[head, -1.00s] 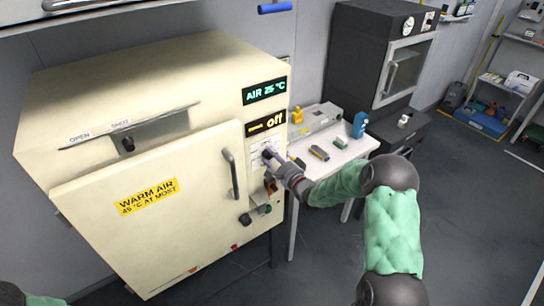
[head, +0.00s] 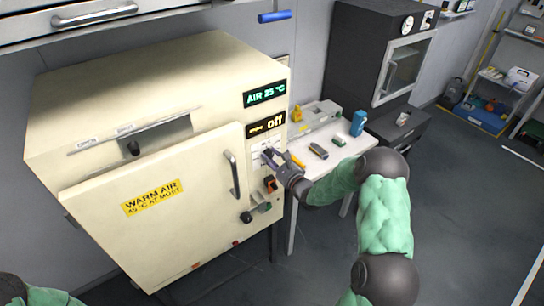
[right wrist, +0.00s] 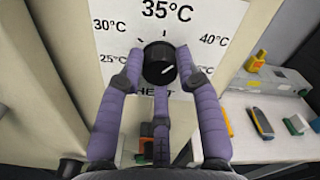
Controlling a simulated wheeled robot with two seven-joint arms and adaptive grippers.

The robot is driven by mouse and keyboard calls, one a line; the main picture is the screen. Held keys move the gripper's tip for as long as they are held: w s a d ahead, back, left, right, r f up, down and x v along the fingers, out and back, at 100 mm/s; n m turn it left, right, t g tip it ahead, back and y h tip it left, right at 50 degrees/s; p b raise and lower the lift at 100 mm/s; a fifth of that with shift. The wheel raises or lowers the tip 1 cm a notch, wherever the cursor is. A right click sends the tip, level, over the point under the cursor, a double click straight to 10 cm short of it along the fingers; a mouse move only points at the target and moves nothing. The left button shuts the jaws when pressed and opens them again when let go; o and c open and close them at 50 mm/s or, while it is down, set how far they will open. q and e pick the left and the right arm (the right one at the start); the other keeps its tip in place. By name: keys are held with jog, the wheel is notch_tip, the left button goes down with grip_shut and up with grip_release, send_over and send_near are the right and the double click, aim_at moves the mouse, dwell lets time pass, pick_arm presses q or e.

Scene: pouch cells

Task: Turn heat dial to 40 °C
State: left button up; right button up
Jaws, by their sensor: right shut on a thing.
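The heat dial (right wrist: 158,65) is a black round knob on a white scale plate (right wrist: 118,12) marked 25, 30, 35 and 40 °C. A short white line on its face lies right of centre; its exact reading is unclear. In the right wrist view, my right gripper (right wrist: 160,68) has purple fingers closed around the knob from both sides, with a third finger below. In the head view, my right gripper (head: 268,158) is against the panel of the cream warm-air cabinet (head: 150,85) and hides the dial. The cabinet's displays (head: 264,95) read "AIR 25 °C" and "off". My left gripper is out of view.
Below the dial are a red-orange switch (head: 270,184) and a black knob (head: 246,217). A white table (head: 335,155) with small items stands right of the cabinet, beside a dark oven (head: 375,60).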

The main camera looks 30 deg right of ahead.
jog(key=shift+m, duration=0.8)
jog(key=o, duration=1.1)
jog(key=shift+o, duration=0.2)
jog(key=s, duration=1.2)
jog(key=shift+d, duration=0.45)
